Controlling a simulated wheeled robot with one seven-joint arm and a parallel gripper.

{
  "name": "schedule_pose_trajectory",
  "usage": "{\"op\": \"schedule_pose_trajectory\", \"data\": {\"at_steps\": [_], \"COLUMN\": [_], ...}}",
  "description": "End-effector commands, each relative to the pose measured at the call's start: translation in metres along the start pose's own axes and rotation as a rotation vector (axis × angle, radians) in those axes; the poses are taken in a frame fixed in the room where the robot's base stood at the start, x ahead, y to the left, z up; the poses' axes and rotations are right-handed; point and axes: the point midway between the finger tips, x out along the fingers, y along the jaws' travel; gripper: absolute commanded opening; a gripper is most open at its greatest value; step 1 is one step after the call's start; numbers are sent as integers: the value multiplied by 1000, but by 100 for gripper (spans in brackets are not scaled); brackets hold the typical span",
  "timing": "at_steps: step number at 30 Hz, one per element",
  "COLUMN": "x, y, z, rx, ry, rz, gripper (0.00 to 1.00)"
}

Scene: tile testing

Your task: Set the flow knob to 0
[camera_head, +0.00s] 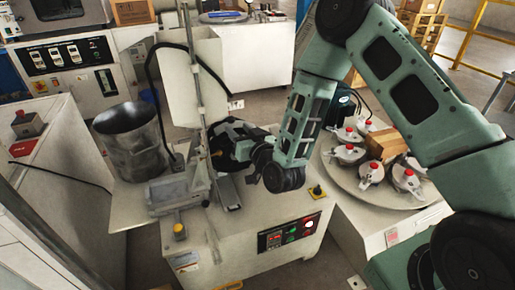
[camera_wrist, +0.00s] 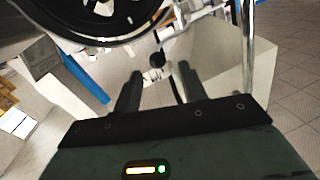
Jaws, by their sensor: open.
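My gripper (camera_wrist: 158,78) is open in the wrist view, its two dark fingers apart. Between and beyond the fingertips are a small black ball-shaped part (camera_wrist: 157,60) and a pale fitting (camera_wrist: 153,74); I see no contact with them. In the head view my arm reaches down to the middle test machine (camera_head: 262,215), with its dark wrist end beside the machine's upright pole. My fingers cannot be made out there. No part is clearly marked as the flow knob, and its setting cannot be read. A yellow knob (camera_head: 179,230) sits at the machine's front left.
A metal bucket (camera_head: 130,140) stands left of the machine. A round table (camera_head: 400,213) with several red-topped clamps is at right. A black round rim (camera_wrist: 95,20) fills the wrist view's upper left, close to my gripper. A shiny vertical pole (camera_wrist: 247,60) stands right of it.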

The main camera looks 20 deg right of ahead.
Motion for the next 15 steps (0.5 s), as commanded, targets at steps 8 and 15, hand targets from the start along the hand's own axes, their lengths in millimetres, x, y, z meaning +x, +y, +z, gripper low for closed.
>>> {"op": "schedule_pose_trajectory", "data": {"at_steps": [8, 15], "x": [-65, -99], "y": [-1, -1], "z": [2, 1], "rx": [0, 1], "ry": [-5, -2], "rz": [-2, -2], "gripper": [42, 42]}}
